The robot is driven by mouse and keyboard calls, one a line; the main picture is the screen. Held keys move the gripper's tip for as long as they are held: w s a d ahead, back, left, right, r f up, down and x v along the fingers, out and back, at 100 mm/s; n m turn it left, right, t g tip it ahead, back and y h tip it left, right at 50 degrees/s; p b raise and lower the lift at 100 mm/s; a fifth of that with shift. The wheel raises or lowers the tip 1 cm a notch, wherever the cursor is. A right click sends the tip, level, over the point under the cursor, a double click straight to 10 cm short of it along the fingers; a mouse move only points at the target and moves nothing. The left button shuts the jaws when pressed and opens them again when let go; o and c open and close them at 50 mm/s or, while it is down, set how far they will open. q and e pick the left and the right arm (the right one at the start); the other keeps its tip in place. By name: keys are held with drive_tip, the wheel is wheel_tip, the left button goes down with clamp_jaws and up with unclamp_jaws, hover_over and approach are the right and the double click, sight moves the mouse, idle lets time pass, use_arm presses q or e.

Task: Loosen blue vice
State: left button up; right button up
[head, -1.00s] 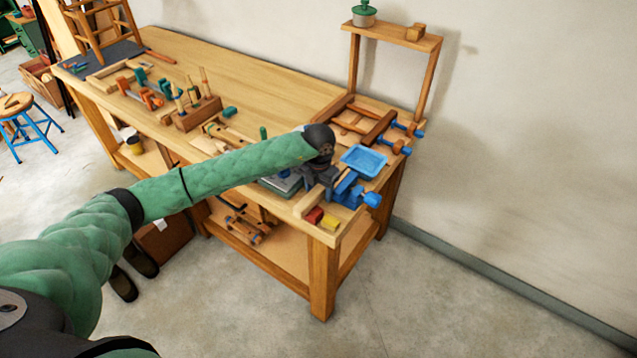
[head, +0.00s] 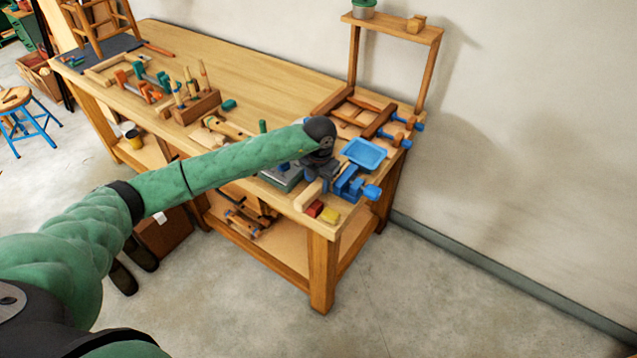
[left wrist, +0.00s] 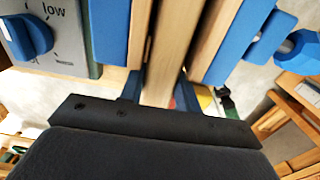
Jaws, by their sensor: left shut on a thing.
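The blue vice (head: 350,182) is at the near right end of the workbench, with its blue knob (head: 372,192) pointing right. In the left wrist view a blue jaw (left wrist: 240,42) and the knob (left wrist: 298,48) show on the right. A pale wooden piece (head: 309,195) lies at the vice; in the left wrist view this piece (left wrist: 172,45) runs between blue parts. My left gripper (head: 320,172) is over the vice, its fingers mostly hidden by the wrist. In the left wrist view the gripper (left wrist: 160,95) is shut on the wooden piece.
A blue tray (head: 365,153) is just behind the vice. Red and yellow blocks (head: 323,212) lie at the bench's front edge. A grey box with a blue dial (left wrist: 28,38) is close by on the left. A wooden frame with blue-handled clamps (head: 385,122) is behind.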

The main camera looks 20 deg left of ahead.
sight(320, 182)
use_arm(q)
drive_tip(key=o, duration=1.5)
drive_tip(key=shift+c, duration=0.2)
drive_tip(key=shift+r+p, duration=0.4)
drive_tip(key=shift+r, duration=2.6)
